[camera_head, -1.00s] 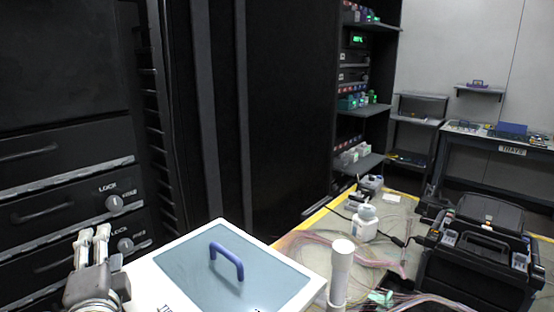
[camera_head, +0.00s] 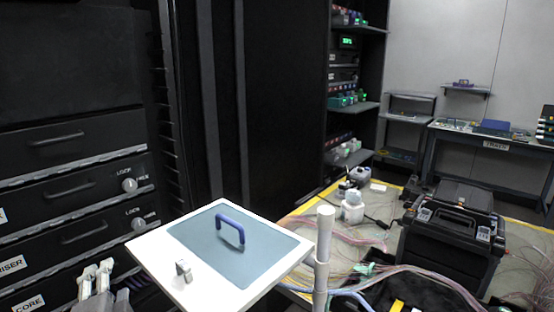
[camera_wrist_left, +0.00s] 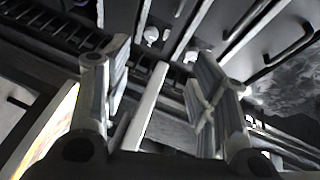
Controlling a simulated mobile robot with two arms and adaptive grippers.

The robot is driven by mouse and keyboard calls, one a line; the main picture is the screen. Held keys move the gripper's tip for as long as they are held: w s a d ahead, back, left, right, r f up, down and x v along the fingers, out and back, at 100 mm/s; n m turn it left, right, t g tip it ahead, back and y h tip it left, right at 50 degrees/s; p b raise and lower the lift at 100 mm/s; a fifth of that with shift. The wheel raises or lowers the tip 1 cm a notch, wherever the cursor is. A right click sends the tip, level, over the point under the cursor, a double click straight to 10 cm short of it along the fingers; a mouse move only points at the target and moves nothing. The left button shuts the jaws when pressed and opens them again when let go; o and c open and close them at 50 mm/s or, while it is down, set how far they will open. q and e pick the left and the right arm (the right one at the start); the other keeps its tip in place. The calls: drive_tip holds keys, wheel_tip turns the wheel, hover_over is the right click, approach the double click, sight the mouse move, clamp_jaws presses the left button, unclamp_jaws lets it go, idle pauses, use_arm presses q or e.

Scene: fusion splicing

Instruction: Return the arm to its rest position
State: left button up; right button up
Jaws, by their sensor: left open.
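My left gripper (camera_head: 96,278) is at the lower left of the head view, in front of the black rack drawers and left of the white tray board. Its two pale fingers point up and stand apart with nothing between them. In the left wrist view the two fingers (camera_wrist_left: 150,95) are wide apart. A white bar lies in the background between them. My right gripper is in neither view.
A white board (camera_head: 150,248) with a blue-grey panel and blue handle (camera_head: 231,230) stands beside a white post (camera_head: 322,250). Black rack drawers (camera_head: 70,185) are at the left. A black splicer case (camera_head: 450,235), a white bottle (camera_head: 352,207) and loose fibres lie at the right.

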use_arm(q)
drive_tip(key=s+d+f+n+g+h, duration=0.25)
drive_tip(key=s+f, duration=0.25)
drive_tip(key=f, duration=0.5)
drive_tip(key=s+d+f+n+g+h, duration=0.2)
drive_tip(key=s+d+f+g, duration=0.15)
drive_tip(key=s+f, duration=0.45)
drive_tip(key=s+d+f+n+g+h, duration=0.3)
drive_tip(key=s+d+f+n+g, duration=0.15)
drive_tip(key=s+f, duration=0.6)
wheel_tip(320, 180, down, 26)
drive_tip(key=s+g+p, duration=0.2)
drive_tip(key=s+a+f, duration=0.2)
drive_tip(key=s+f, duration=1.1)
drive_tip(key=s, duration=0.2)
drive_tip(key=shift+s+a+f+m+g+p, duration=0.3)
drive_tip(key=shift+s+a+m+g, duration=0.05)
drive_tip(key=shift+s+m+g, duration=0.1)
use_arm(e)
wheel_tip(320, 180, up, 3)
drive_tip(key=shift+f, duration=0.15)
use_arm(q)
drive_tip(key=shift+y, duration=0.25)
drive_tip(key=shift+c, duration=0.3)
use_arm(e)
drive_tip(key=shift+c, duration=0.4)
